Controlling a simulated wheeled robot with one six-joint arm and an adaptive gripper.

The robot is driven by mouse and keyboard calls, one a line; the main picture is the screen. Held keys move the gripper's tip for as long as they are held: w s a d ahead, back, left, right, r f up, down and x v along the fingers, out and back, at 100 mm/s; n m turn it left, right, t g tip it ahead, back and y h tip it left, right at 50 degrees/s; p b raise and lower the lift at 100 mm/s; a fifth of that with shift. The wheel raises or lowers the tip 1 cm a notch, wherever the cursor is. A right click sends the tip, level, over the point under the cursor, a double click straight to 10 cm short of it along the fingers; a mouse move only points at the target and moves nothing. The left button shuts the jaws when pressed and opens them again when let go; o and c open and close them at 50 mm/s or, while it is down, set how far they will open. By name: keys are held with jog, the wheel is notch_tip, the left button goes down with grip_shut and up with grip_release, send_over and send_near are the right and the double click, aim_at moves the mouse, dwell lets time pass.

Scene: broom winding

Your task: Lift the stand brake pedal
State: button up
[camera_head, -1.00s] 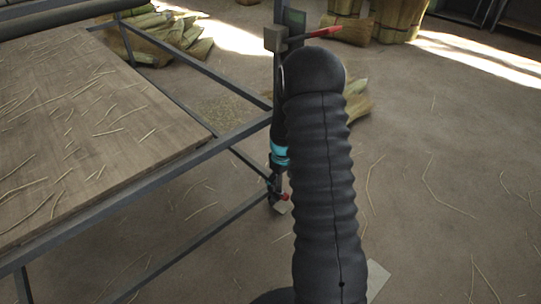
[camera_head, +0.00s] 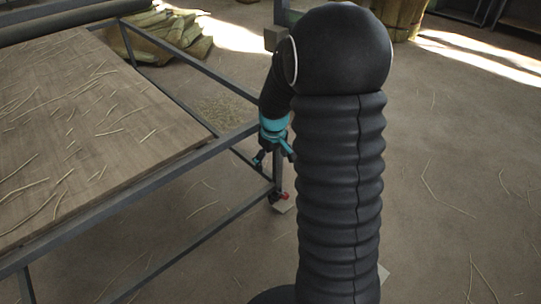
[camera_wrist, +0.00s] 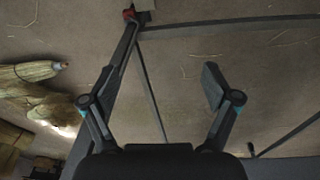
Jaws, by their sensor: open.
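A small red part, which looks like the stand brake pedal (camera_head: 278,197), sits low at the foot of a dark post, beside a pale plate (camera_head: 283,208). The red part also shows at the top of the wrist view (camera_wrist: 129,14). My gripper (camera_head: 273,158) hangs above it in the head view, with its fingers apart. In the wrist view my gripper (camera_wrist: 158,82) is open with nothing between its fingers. The red part lies beyond the fingertips there and is not touched. My arm hides part of the stand in the head view.
A wooden table (camera_head: 85,125) with scattered straw fills the left, edged by a grey metal frame (camera_head: 150,176). Frame bars run close to my gripper. Straw bundles (camera_head: 172,32) lie at the back, and also at left in the wrist view (camera_wrist: 40,100). The floor at right is mostly clear.

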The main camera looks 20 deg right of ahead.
jog(key=shift+s+a+r, duration=0.25)
jog(key=shift+r, duration=0.35)
jog(key=shift+s+a+r, duration=0.2)
jog(key=shift+s+r, duration=0.05)
jog(key=shift+r, duration=0.35)
jog(key=s+a+r+m+t, duration=0.1)
jog(key=s+a+r+t, duration=0.1)
jog(key=s+a+r, duration=0.3)
jog(key=s+a+r+m+t, duration=0.1)
jog(key=s+a+r, duration=0.4)
jog(key=s+r, duration=0.7)
jog(key=s+t, duration=0.1)
jog(key=s, duration=0.6)
jog(key=shift+s+m+p, duration=0.25)
jog(key=shift+m+p, duration=0.1)
jog(key=shift+m, duration=0.05)
